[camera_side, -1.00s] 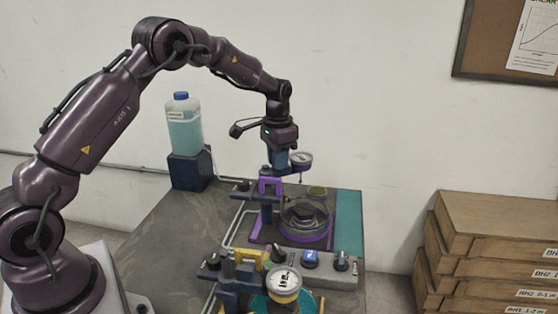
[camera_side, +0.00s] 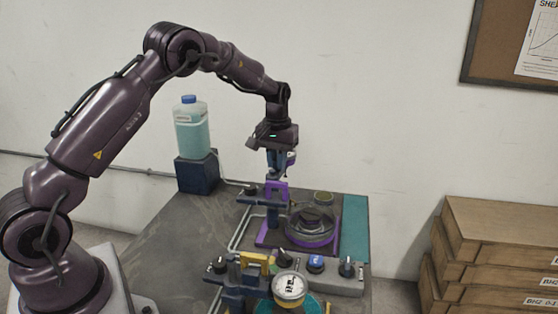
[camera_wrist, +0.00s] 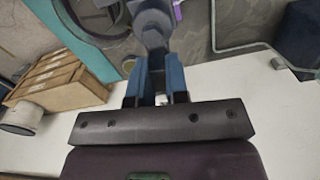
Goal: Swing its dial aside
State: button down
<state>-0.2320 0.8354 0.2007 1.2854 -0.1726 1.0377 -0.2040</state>
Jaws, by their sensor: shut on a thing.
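The purple lever frame (camera_side: 276,192) stands on the bench with a round clear-walled cell (camera_side: 312,228) on a purple base at its right. My gripper (camera_side: 277,170) points down above the purple frame. Its blue fingers are shut on a dark grey part of the dial (camera_wrist: 152,30), seen between and beyond the fingertips in the wrist view. In the side view the dial (camera_side: 290,158) is mostly hidden by my gripper, with only a pale edge showing; its face cannot be read.
A second frame with a yellow lever (camera_side: 256,260) and a white-faced dial (camera_side: 289,286) stands nearer the front. A control box with knobs (camera_side: 330,278) lies beside it. A bottle (camera_side: 191,128) stands on a dark blue block (camera_side: 198,174) behind. Wooden boxes (camera_side: 490,240) are stacked at right.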

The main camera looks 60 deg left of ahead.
jog(key=shift+a+r+n, duration=0.1)
jog(key=shift+n, duration=0.2)
jog(key=c, duration=1.1)
grip_release()
notch_tip(320, 180, up, 13)
jog(key=shift+f, duration=0.1)
jog(key=s+d+r+m+t, duration=0.1)
jog(key=s+d+m+t, duration=0.1)
jog(key=s+d, duration=0.4)
jog(key=s+d+r+m+t, duration=0.1)
jog(key=s+d, duration=0.5)
jog(key=s, duration=0.7)
jog(key=s+d+r+m+t, duration=0.2)
jog(key=s+d+m, duration=0.3)
jog(key=s, duration=0.4)
jog(key=shift+s+d+r+t, duration=0.15)
jog(key=shift+d+r+t, duration=0.15)
jog(key=shift+d+r, duration=0.15)
